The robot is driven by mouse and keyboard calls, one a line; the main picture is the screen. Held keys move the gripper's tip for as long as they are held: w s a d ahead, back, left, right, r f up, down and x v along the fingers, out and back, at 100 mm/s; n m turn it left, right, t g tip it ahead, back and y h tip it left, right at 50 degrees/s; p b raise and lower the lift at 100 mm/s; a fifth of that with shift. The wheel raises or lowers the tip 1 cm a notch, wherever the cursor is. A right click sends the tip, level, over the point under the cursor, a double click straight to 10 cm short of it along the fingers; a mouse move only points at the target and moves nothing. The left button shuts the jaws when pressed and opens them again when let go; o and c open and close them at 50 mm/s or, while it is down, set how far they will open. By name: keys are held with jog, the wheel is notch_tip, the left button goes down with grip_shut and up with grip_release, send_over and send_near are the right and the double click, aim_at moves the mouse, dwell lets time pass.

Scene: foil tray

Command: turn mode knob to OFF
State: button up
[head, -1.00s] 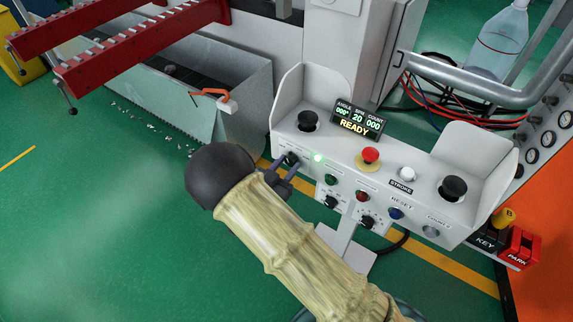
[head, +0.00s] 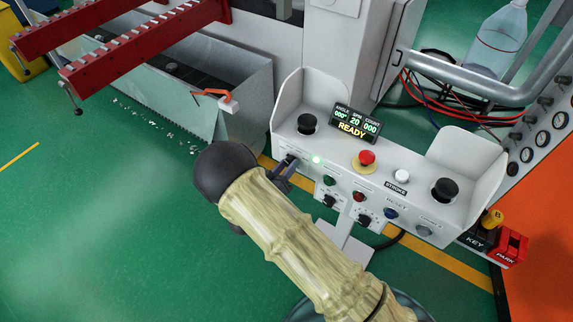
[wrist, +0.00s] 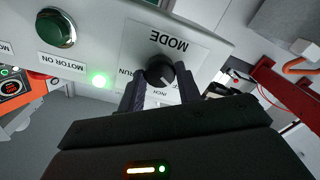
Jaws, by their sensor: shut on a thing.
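The mode knob (wrist: 160,70) is a small black knob on a white plate lettered MODE, which appears upside down in the wrist view. RUN is readable to its left and part of INCH below it; I see no OFF lettering. The two dark fingers of my gripper (wrist: 159,88) stand on either side of the knob, shut on it. A pale mark shows on the knob's face, but its exact setting is hard to tell. In the head view my gripper (head: 282,170) meets the left end of the control panel's front (head: 325,170), and the knob is mostly hidden.
A lit green lamp (head: 317,160) and the green MOTOR ON button (wrist: 55,28) sit beside the knob. The panel also carries a red mushroom button (head: 367,157), several other buttons and knobs, and a display (head: 355,124) reading READY. A grey bin (head: 245,90) stands behind left.

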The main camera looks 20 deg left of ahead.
jog(key=shift+s+f, duration=0.1)
dwell(0.3)
jog(key=o, duration=1)
jog(key=v, duration=1.7)
jog(key=shift+s+b, duration=0.15)
jog(key=shift+b, duration=0.3)
jog(key=shift+d, duration=0.1)
